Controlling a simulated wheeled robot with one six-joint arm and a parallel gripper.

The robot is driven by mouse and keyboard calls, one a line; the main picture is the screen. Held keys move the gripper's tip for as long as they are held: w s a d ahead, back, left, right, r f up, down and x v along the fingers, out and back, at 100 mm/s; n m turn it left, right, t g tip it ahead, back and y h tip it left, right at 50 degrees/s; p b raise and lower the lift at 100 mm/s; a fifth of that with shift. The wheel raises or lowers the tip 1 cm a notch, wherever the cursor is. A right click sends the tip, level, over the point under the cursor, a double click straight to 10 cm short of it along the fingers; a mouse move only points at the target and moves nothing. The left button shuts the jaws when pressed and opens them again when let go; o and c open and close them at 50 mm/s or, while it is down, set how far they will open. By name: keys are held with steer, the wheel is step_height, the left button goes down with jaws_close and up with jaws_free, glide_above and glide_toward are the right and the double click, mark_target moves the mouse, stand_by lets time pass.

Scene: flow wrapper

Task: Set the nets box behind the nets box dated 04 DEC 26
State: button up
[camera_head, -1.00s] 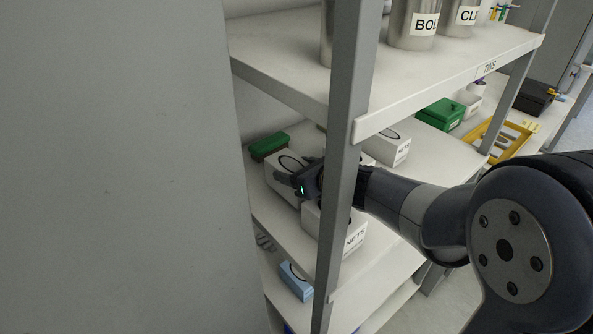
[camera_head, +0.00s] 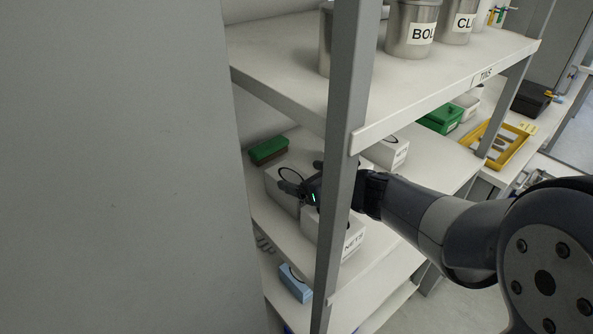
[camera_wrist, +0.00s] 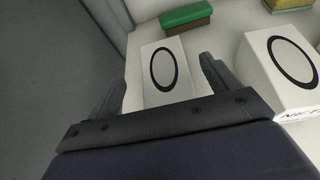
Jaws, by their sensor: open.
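A white box (camera_head: 277,190) with a black ring on top stands on the middle shelf, behind a white box (camera_head: 352,241) labelled NETS near the shelf's front edge. A third white NETS box (camera_head: 393,154) stands farther right. No date is readable. My gripper (camera_head: 300,180) is open just above the rear left box, partly hidden by the shelf post. In the wrist view, my gripper's fingers (camera_wrist: 162,76) are apart on either side of the ringed box (camera_wrist: 157,78), with nothing visibly clamped. Another ringed box (camera_wrist: 287,80) with partly cut-off NETS lettering stands to its right.
The grey shelf post (camera_head: 345,130) stands in front of my arm. The upper shelf (camera_head: 300,75) with metal tins hangs overhead. A green-topped brush (camera_head: 268,150) lies behind the boxes. A green box (camera_head: 440,115) and yellow tray (camera_head: 502,145) are farther right. A blue box (camera_head: 295,283) sits below.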

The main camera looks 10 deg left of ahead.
steer(key=p+v, duration=0.1)
steer(key=v, duration=0.7)
steer(key=shift+s+d+r, duration=0.1)
steer(key=shift+d+r, duration=0.05)
steer(key=shift+r, duration=0.05)
steer(key=shift+d+f, duration=0.1)
